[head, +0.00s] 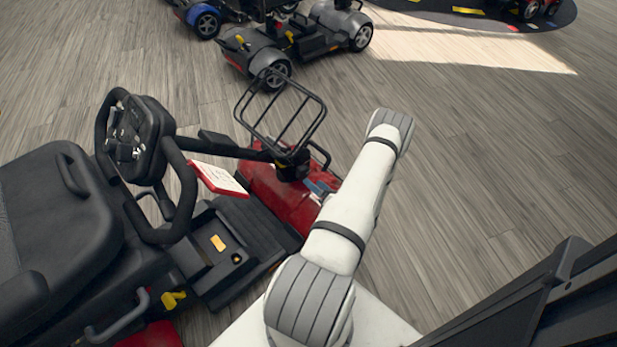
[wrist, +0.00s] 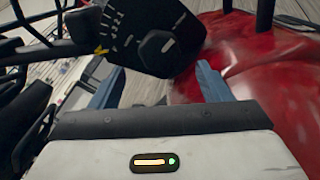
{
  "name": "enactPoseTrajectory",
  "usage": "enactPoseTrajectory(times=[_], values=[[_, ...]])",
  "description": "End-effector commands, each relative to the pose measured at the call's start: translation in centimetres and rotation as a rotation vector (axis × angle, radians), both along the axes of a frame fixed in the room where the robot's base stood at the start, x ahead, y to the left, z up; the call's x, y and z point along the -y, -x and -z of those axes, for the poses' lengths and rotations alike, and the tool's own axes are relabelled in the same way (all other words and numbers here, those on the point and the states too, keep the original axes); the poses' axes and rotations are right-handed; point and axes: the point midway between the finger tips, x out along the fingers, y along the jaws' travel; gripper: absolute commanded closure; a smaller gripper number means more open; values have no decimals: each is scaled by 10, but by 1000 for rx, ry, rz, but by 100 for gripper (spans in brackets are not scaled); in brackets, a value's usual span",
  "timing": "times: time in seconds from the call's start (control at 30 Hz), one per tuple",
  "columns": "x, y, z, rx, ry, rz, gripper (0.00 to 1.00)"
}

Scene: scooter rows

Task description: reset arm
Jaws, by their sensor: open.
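My arm (head: 345,220) reaches out from the bottom of the head view, over the front of a red scooter (head: 270,195). My gripper's blue-grey fingers show in the wrist view, spread apart (wrist: 158,90), with nothing seen between them. A bit of blue by the red front in the head view may be a fingertip; most of the gripper is hidden there behind my arm. In the wrist view a black control panel with a round knob (wrist: 158,46) is just beyond the fingers, and the red body (wrist: 245,60) is at the right. I cannot tell whether they touch.
The scooter has a black seat (head: 50,215), a steering handle (head: 140,140), a wire basket (head: 280,115) and a red-edged white card (head: 218,178). Other scooters (head: 295,45) stand at the back. A dark panel (head: 545,305) is at lower right. The wooden floor (head: 490,160) at right is clear.

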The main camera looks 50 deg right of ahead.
Motion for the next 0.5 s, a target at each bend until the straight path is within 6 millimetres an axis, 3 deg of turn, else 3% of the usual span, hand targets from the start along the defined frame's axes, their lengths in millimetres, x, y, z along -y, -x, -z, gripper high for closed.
enactPoseTrajectory(times=[0.2, 0.5], values=[[-1, 18, 0, 0, -1, 0, 29], [-1, 19, 0, 0, 0, 0, 29]])
